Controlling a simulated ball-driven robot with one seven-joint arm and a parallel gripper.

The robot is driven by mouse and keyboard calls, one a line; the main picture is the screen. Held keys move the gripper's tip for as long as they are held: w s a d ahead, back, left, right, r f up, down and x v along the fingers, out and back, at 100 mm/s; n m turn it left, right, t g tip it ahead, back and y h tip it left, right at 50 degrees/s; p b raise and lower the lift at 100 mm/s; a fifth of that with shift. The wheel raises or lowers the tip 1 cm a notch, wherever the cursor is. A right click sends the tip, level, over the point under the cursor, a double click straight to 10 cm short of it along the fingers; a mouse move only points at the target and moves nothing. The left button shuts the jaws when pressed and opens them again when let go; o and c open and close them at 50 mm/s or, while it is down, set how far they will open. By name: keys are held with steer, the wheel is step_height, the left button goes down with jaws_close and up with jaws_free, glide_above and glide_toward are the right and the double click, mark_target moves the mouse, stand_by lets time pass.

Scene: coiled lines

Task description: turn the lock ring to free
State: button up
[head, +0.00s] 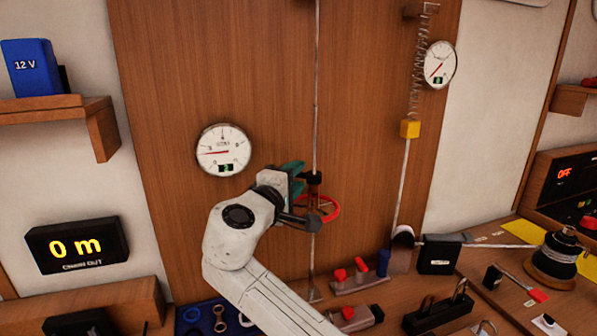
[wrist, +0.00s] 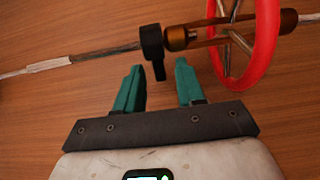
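The lock ring appears to be a black collar with a short tab, on a thin metal rod; the wrist view shows it (wrist: 152,42) just ahead of my fingers. In the head view the dark collar (head: 314,178) sits on the upright rod, above a red handwheel (head: 333,210). The red wheel (wrist: 268,45) is at the right in the wrist view, beyond a brass-coloured fitting. My gripper (head: 297,174) is beside the rod. In the wrist view my gripper (wrist: 158,72) is open, its teal fingers apart, with the tab between their tips. I see no clear contact.
A round gauge (head: 223,150) is on the wooden panel, left of the rod. A spring with a yellow block (head: 410,129) hangs at the right. Red and blue knobs (head: 361,268) and a bench with tools stand below. A "0 m" display (head: 77,246) is at the left.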

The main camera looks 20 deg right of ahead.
steer(key=shift+x, duration=1.1)
steer(key=shift+c, duration=0.4)
jaws_close()
